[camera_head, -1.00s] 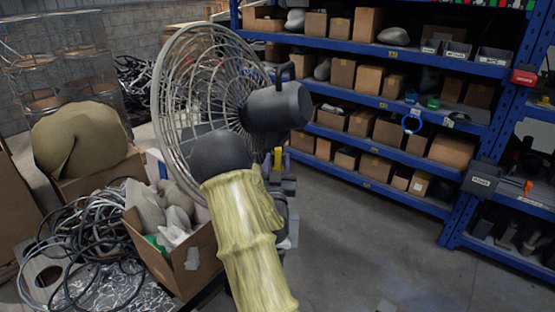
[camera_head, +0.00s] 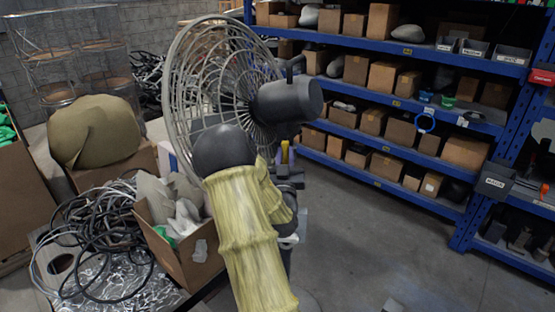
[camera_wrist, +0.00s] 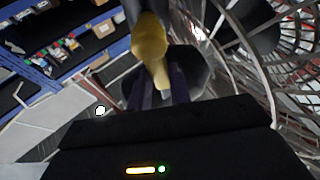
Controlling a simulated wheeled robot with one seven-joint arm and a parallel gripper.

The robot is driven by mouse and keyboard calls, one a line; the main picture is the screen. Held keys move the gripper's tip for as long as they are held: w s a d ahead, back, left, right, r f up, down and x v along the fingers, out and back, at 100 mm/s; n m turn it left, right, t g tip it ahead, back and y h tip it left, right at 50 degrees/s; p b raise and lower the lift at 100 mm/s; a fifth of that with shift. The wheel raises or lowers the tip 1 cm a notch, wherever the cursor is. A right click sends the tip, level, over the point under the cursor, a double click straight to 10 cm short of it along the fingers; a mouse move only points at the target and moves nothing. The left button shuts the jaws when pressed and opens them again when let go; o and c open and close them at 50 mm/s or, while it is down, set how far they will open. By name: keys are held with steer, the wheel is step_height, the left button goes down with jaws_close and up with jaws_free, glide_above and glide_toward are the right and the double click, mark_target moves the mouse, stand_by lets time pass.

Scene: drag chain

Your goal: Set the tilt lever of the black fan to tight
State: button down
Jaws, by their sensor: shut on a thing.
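The black fan has a round grey wire cage (camera_head: 190,75) and a black motor housing (camera_head: 286,103), seen from behind in the head view. Its yellow tilt lever (camera_wrist: 150,48) is large in the wrist view, below dark parts of the fan. My gripper (camera_wrist: 158,84) is shut on the lever, with a dark purple finger on either side of its narrow end. In the head view a small yellow bit (camera_head: 285,152) shows under the motor. My sleeved arm hides most of the gripper there. The lever's exact angle cannot be told.
Blue shelving (camera_head: 385,100) with cardboard boxes stands behind and right of the fan. An open carton (camera_head: 190,262), coiled black cables (camera_head: 95,225) and a tan sack (camera_head: 95,130) are at left. The grey floor (camera_head: 385,235) at right is mostly clear.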

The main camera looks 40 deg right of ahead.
steer(key=shift+n, duration=0.3)
steer(key=c, duration=1.3)
jaws_free()
steer(key=shift+a, duration=0.1)
steer(key=b+v, duration=1.7)
steer(key=b, duration=0.7)
steer(key=shift+s+f+b, duration=0.15)
steer(key=shift+b, duration=0.25)
